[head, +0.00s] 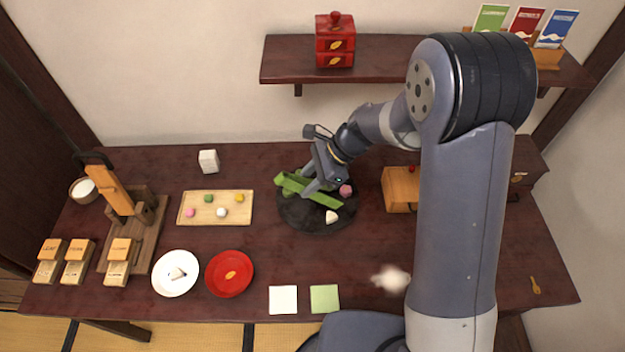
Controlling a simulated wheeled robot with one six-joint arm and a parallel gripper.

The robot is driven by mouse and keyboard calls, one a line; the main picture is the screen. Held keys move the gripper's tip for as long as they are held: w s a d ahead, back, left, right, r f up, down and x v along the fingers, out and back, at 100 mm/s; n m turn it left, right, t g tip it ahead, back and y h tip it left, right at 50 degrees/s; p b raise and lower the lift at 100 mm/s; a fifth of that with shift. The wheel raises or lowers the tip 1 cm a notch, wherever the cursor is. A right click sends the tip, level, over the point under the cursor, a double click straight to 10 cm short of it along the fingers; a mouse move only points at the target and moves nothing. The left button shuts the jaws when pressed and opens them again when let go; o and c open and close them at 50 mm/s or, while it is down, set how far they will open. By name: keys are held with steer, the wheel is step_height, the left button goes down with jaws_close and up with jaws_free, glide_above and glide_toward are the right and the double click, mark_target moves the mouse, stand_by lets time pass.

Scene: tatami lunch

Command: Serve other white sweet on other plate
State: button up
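A white, roughly triangular sweet (332,217) lies on the front right part of a dark round board (306,222). A similar white sweet (177,273) with a dark mark sits on the white plate (163,287). The red plate (229,288) beside it holds no sweet and shows a gold mark in its middle. A round white sweet (222,212) is on the wooden tray (246,213). My gripper (312,187) is over the back of the dark board, above and behind the triangular sweet. Its fingers overlap green pieces, so its opening is unclear.
Green bamboo-like pieces (292,184) and a pink sweet (346,190) are on the dark board near my gripper. The tray also holds pink, green and yellow sweets. White (283,300) and green (324,298) squares lie at the front edge. A wooden box (400,188) stands right of the board.

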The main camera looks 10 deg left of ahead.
steer(key=shift+f, duration=0.1)
step_height(320, 180, down, 10)
steer(key=b, duration=0.7)
steer(key=shift+b, duration=0.4)
steer(key=shift+c, duration=0.2)
steer(key=c, duration=0.6)
step_height(320, 180, up, 12)
steer(key=p, duration=0.9)
steer(key=shift+r+p, duration=0.2)
steer(key=shift+p, duration=0.15)
jaws_close()
steer(key=shift+f, duration=0.1)
